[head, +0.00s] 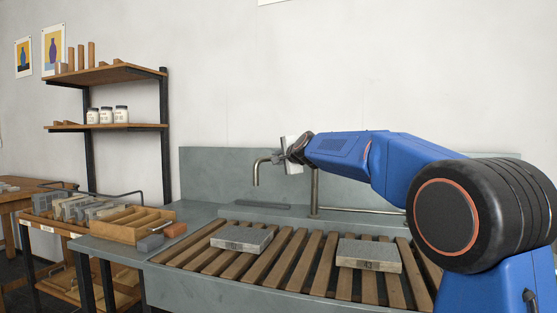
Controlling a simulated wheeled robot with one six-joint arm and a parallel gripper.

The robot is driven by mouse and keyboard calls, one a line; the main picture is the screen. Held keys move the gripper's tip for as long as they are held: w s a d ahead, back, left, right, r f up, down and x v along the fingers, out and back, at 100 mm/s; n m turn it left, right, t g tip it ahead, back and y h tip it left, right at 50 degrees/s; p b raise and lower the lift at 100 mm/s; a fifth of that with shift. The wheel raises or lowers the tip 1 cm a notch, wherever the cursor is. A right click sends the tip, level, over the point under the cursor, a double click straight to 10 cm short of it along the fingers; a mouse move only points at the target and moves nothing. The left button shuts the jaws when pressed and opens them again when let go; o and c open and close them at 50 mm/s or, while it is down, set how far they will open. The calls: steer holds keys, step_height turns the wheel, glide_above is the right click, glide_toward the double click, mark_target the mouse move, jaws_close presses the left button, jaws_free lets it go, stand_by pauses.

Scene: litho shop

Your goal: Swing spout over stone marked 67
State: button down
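The metal spout (256,173) points down at its left end, in front of the grey splashback, left of an upright pipe (315,190). Its tip hangs above and behind the left stone. My gripper (277,159) is at the spout's upper part, with the fingers overlapping it; I cannot tell whether they are closed on it. The left grey stone (241,238) lies on the slatted rack; the mark on its front edge is too small to read surely. The right stone (368,254) lies on the rack too and reads 43.
The wooden slats (290,258) cover the sink, with bare slats between the stones. A wooden tray (132,222), a grey block (151,243) and a reddish block (175,230) sit at left. A cart (70,247) with upright slabs and a wall shelf (105,74) stand further left.

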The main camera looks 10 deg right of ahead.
steer(key=shift+w+a+f, duration=0.1)
steer(key=shift+w+f, duration=0.05)
steer(key=shift+w, duration=0.05)
steer(key=c, duration=1.6)
jaws_free()
steer(key=shift+c, duration=0.2)
steer(key=v, duration=1.7)
steer(key=shift+s, duration=0.25)
steer(key=shift+a, duration=0.1)
